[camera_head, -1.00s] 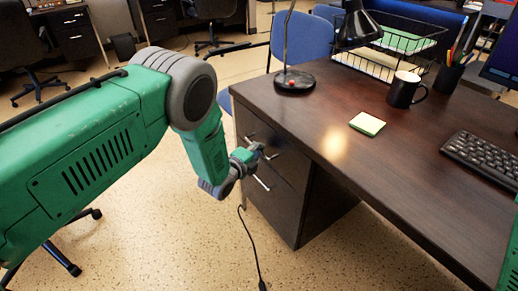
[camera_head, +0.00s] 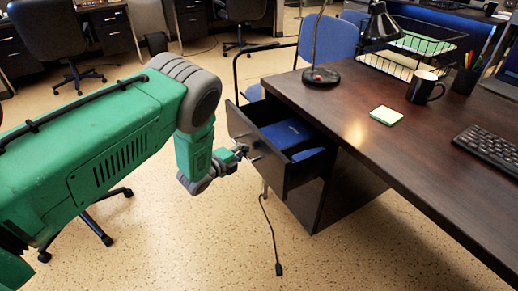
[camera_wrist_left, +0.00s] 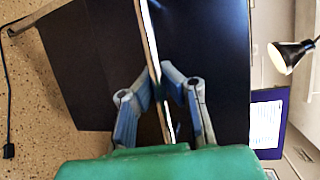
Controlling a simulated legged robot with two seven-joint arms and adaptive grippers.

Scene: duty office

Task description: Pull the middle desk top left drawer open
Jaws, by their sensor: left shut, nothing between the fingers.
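The top left drawer (camera_head: 268,163) of the dark wooden desk (camera_head: 345,95) stands pulled out, its inside showing. Blue things (camera_head: 287,133) lie in it. My left gripper (camera_head: 241,150) is at the front of the drawer, by its metal handle. In the left wrist view, the long bright handle (camera_wrist_left: 152,40) runs between the two blue-grey fingers of my left gripper (camera_wrist_left: 163,75). The fingers are shut, with no firm hold on the handle to be seen. The fingertip contact is hard to make out. My right gripper is not in view.
A lamp (camera_head: 320,75), sticky notes (camera_head: 386,115), a mug (camera_head: 424,88), a wire tray (camera_head: 405,65) and a keyboard (camera_head: 490,143) are on the desk. A black cable (camera_head: 272,235) lies on the floor.

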